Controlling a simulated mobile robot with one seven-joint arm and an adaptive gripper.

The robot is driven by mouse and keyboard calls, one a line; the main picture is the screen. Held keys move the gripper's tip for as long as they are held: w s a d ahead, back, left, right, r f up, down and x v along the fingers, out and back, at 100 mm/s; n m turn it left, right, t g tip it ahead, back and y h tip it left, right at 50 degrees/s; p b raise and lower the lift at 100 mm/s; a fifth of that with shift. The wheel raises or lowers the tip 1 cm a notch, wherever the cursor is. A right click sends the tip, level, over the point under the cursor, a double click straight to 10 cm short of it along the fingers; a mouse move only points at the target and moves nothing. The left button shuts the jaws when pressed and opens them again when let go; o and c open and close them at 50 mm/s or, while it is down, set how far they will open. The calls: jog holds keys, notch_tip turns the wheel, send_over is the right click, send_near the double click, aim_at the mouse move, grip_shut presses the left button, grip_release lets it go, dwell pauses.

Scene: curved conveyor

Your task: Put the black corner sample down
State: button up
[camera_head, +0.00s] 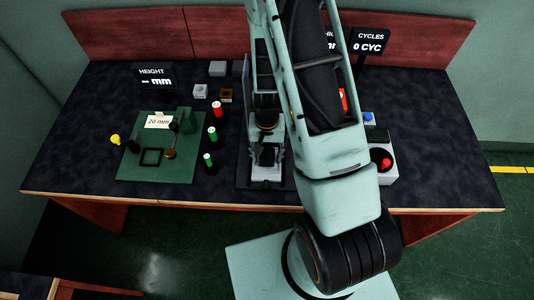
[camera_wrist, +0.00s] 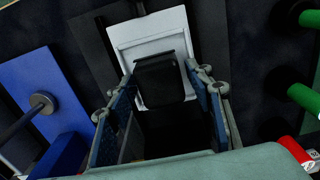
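In the wrist view my gripper (camera_wrist: 163,72) has its two blue-padded fingers on either side of a black block, the black corner sample (camera_wrist: 165,82). The fingertips appear to be against its sides. The sample is over a pale grey fixture (camera_wrist: 150,30); I cannot tell whether it touches the fixture. In the head view my gripper (camera_head: 265,158) points down over the same fixture (camera_head: 266,174), mid-table, and the sample cannot be made out there.
Left of the gripper stand several red and green cylinders (camera_head: 217,110) and a green board (camera_head: 150,175) with a "20 mm" card. A red button box (camera_head: 383,168) is at the right. My arm hides part of the table's right half. The far left is clear.

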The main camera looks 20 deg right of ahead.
aim_at(267, 154)
jog(key=shift+r, duration=0.1)
notch_tip(267, 154, up, 12)
jog(key=shift+r, duration=0.1)
dwell(0.8)
dwell(0.4)
